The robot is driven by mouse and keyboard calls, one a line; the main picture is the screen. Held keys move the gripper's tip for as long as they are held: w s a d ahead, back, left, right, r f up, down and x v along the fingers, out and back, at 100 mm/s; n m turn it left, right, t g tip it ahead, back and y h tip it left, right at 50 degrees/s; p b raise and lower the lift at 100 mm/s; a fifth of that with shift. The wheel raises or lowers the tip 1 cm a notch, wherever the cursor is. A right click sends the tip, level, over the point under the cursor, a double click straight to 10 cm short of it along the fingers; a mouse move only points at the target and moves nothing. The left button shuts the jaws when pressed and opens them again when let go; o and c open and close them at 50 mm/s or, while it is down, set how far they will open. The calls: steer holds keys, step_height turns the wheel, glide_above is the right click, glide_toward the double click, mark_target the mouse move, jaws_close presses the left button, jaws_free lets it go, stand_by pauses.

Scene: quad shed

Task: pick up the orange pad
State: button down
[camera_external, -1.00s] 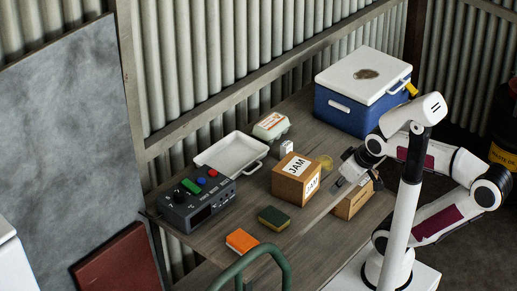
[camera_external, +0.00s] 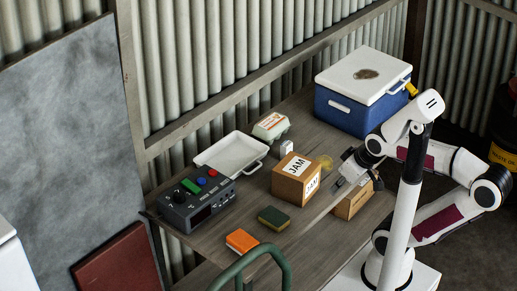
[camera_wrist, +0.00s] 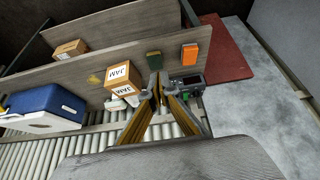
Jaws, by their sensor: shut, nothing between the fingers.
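My gripper (camera_external: 341,181) is shut and empty. It is well to the right of the orange pad, above the bench beside the cardboard boxes. In the wrist view its fingers (camera_wrist: 157,86) come together at the tips, with nothing between them.
A green pad (camera_external: 273,219) lies next to the orange pad. A green tube (camera_external: 257,254) curves up in front.

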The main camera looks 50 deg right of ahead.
stand_by(0.4)
steer(key=shift+c, duration=0.4)
jaws_free()
